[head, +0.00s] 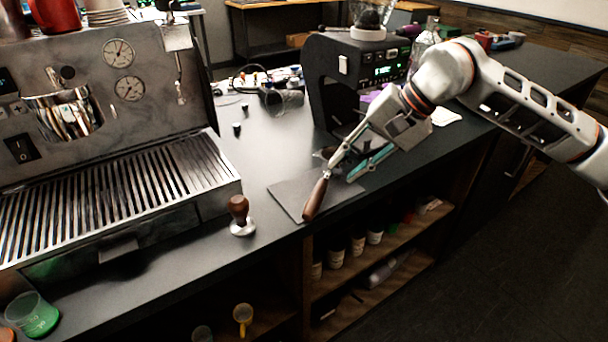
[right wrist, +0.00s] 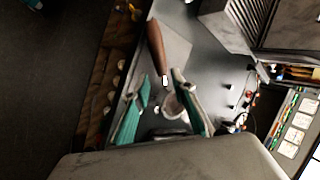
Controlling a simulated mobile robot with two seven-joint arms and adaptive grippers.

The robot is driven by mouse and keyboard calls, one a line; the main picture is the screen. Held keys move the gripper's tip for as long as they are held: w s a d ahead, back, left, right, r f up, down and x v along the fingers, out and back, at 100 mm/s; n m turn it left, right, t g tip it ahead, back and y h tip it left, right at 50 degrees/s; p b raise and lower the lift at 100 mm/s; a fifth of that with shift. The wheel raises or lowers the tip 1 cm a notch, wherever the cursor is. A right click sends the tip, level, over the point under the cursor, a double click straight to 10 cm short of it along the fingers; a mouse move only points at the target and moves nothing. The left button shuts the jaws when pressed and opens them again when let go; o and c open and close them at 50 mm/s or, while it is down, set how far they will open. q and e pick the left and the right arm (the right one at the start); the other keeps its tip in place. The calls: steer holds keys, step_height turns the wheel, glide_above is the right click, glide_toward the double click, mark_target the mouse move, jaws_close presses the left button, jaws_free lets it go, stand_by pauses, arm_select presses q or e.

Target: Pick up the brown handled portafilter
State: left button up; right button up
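The portafilter with a brown handle (head: 315,198) lies on a dark grey mat (head: 284,195) near the counter's front edge, its handle pointing to the front. In the right wrist view its handle (right wrist: 156,45) is at the top, and its pale round basket (right wrist: 172,106) shows lower down between my fingers. My right gripper (head: 341,174) is open, low over the portafilter's basket end. In the right wrist view the teal-padded fingers of my right gripper (right wrist: 160,83) stand apart on either side of the portafilter, with a gap visible on the left. My left gripper is not in view.
A tamper (head: 240,216) with a brown knob stands left of the mat. The espresso machine (head: 120,130) fills the left, and a black grinder (head: 350,85) stands behind the mat. Shelves (head: 375,260) with bottles lie under the counter.

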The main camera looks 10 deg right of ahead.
mark_target(326, 183)
steer(key=shift+w+a+f, duration=0.3)
steer(key=shift+w+f, duration=0.05)
steer(key=shift+f, duration=0.2)
steer(key=shift+w+a+f, duration=0.3)
steer(key=shift+w+f, duration=0.05)
steer(key=shift+f, duration=0.2)
steer(key=x, duration=0.4)
steer(key=shift+s+a, duration=0.1)
steer(key=shift+s, duration=0.15)
steer(key=shift+w+a+f, duration=0.2)
steer(key=shift+f, duration=0.2)
steer(key=shift+r, duration=0.1)
jaws_close()
